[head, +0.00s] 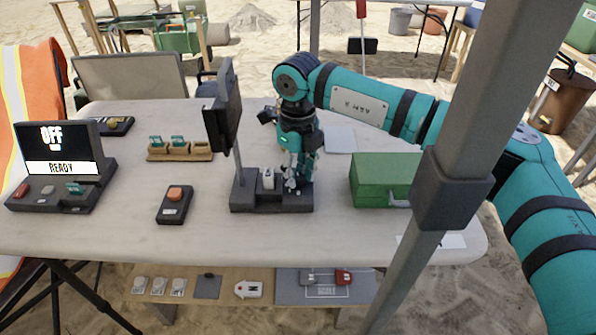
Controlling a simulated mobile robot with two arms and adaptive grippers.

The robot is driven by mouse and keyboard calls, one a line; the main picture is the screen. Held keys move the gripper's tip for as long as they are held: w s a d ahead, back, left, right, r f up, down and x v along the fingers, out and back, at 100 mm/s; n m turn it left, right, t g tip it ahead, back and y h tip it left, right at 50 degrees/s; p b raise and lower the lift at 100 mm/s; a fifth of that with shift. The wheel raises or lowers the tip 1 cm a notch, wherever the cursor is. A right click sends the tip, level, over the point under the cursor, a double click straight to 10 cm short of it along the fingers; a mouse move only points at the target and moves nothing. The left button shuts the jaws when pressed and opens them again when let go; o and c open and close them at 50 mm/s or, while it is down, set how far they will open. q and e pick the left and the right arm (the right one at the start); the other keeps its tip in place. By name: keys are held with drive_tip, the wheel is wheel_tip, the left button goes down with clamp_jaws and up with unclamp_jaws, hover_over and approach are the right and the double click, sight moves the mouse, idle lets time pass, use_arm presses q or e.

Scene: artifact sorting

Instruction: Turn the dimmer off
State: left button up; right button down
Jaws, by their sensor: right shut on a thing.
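A dark base (245,193) with an upright post and a dark screen (223,112) seen edge-on stands in the middle of the table. A white lever-like piece (268,179) sits on the base. My right gripper (291,182) points down over the right part of this base, just right of the white piece. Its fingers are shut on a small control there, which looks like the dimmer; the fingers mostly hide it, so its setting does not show. My left gripper is not in view.
A console at left has a screen (56,150) reading "OFF" and "READY". A black box with an orange button (174,194), a wooden rack (180,156) and a green case (384,180) are on the table (300,236). A grey pole (452,165) crosses the right foreground.

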drive_tip(key=n, duration=0.6)
drive_tip(key=shift+n, duration=1)
drive_tip(key=n, duration=0.4)
drive_tip(key=shift+w, duration=0.1)
drive_tip(key=n, duration=0.5)
drive_tip(key=shift+r, duration=0.1)
drive_tip(key=n, duration=0.2)
drive_tip(key=shift+n, duration=0.4)
drive_tip(key=n, duration=0.2)
drive_tip(key=shift+n, duration=0.3)
drive_tip(key=n, duration=0.2)
drive_tip(key=shift+n, duration=0.4)
drive_tip(key=n, duration=0.4)
drive_tip(key=shift+n, duration=0.3)
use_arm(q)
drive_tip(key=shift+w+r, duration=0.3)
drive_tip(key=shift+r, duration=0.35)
use_arm(e)
drive_tip(key=n, duration=0.4)
drive_tip(key=shift+n, duration=0.4)
drive_tip(key=c, duration=1.1)
unclamp_jaws()
